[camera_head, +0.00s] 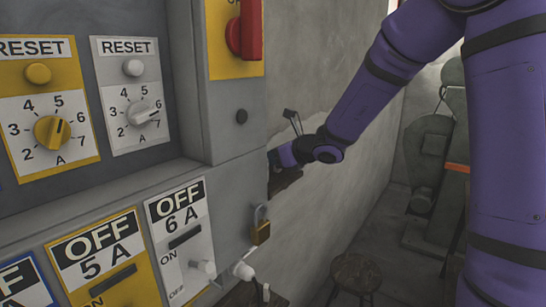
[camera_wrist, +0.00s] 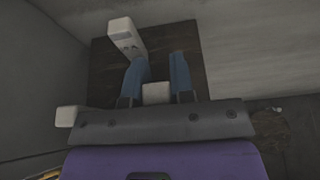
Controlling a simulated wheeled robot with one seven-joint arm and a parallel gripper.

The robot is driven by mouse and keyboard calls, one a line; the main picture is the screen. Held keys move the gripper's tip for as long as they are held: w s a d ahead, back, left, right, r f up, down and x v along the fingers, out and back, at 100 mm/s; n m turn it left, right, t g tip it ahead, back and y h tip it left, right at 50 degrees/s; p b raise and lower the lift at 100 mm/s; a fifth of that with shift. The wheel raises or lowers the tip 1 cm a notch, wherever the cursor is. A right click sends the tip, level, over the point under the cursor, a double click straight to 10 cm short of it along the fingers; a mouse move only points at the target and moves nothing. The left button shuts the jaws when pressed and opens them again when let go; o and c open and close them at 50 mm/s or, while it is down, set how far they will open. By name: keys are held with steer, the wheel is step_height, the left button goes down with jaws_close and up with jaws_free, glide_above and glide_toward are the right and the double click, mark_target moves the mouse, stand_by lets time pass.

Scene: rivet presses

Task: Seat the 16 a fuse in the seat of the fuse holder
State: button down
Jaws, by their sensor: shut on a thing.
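My gripper (camera_wrist: 160,56) shows in the wrist view with two blue fingers standing a little apart. A pale block (camera_wrist: 155,92), which looks like the 16 A fuse, sits low between the fingers; no marking on it is readable. A pale piece with dark marks (camera_wrist: 126,38) stands beside the left fingertip, against a dark brown board. It may be the fuse holder; its seat cannot be made out, nor whether it touches the finger. In the head view my gripper (camera_head: 284,157) is at the wall just right of the grey cabinet, and what it holds is hidden.
The dark board (camera_wrist: 98,62) lies behind the fingers. Another pale block (camera_wrist: 66,116) is at the left. In the head view the grey cabinet (camera_head: 236,118) is close on the left, with a padlock (camera_head: 261,232) below my gripper. A round stool (camera_head: 356,272) stands on the floor.

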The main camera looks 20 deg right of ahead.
steer(key=c, duration=1)
jaws_free()
